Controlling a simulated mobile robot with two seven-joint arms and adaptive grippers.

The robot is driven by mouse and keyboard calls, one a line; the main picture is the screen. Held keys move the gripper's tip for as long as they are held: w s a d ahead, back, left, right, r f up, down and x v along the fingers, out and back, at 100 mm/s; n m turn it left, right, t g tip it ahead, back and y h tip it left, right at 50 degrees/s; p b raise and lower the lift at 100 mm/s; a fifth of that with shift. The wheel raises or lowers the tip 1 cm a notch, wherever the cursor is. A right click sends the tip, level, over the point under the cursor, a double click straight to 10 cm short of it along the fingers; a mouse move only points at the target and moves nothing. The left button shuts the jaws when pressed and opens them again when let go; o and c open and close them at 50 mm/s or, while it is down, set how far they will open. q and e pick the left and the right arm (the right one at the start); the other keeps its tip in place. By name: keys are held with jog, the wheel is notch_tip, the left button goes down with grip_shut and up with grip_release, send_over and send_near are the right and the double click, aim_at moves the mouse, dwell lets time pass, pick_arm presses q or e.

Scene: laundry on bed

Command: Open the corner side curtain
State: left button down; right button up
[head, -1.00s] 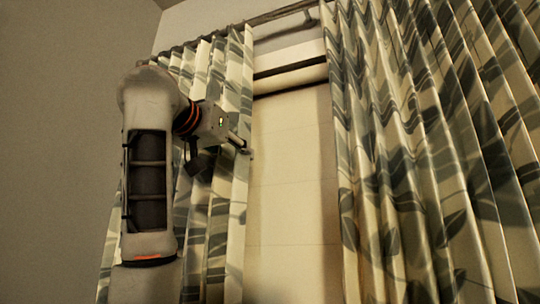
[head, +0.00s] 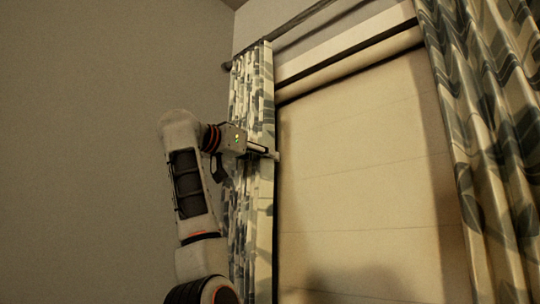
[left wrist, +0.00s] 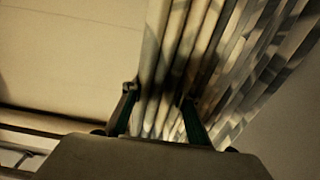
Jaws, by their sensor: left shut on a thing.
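The corner side curtain (head: 262,100) is leaf-patterned and hangs at the left end of the rod, bunched into a narrow stack beside the grey corner wall. My left gripper (head: 272,154) is shut on the curtain's edge facing the window. In the left wrist view, the fingers (left wrist: 158,98) stand on either side of gathered curtain folds (left wrist: 180,50). The folds hide part of the grip. My right gripper is not in view.
The other curtain (head: 490,120) hangs at the right. Between the two, the window with its pale blind (head: 360,170) is uncovered. The curtain rod (head: 300,18) runs above. The plain wall (head: 90,130) is at the left.

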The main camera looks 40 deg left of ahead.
pick_arm(q)
jog(key=c, duration=1.5)
grip_release()
jog(key=shift+d, duration=0.1)
jog(key=shift+s+a, duration=0.2)
jog(key=shift+s, duration=5.85)
